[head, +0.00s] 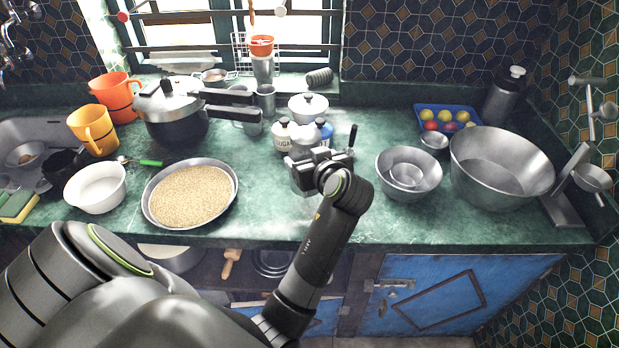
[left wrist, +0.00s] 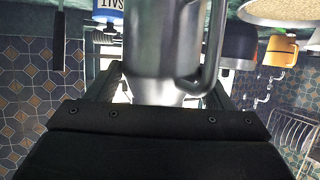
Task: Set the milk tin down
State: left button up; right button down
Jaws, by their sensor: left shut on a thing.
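My left gripper (head: 322,160) is over the middle of the green counter, in front of the white jars. In the left wrist view, a shiny metal tin with a side handle (left wrist: 160,45) sits between its fingers, and the gripper is shut on it. In the head view the gripper and wrist hide most of the tin. I cannot tell whether its base touches the counter. My right gripper is in neither view.
The SALT jar (left wrist: 109,12) and sugar jar (head: 282,138) stand close behind the gripper. Nested steel bowls (head: 424,190) are to the right, a pan of grain (head: 190,195) to the left. Bare counter (head: 262,205) lies between the pan and my wrist.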

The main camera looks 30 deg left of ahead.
pick_arm(q)
jog(key=shift+f, duration=2.4)
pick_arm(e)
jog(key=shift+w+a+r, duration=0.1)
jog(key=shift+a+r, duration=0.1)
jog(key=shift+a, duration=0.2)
pick_arm(q)
jog(key=shift+f, duration=0.15)
jog(key=o, duration=1.5)
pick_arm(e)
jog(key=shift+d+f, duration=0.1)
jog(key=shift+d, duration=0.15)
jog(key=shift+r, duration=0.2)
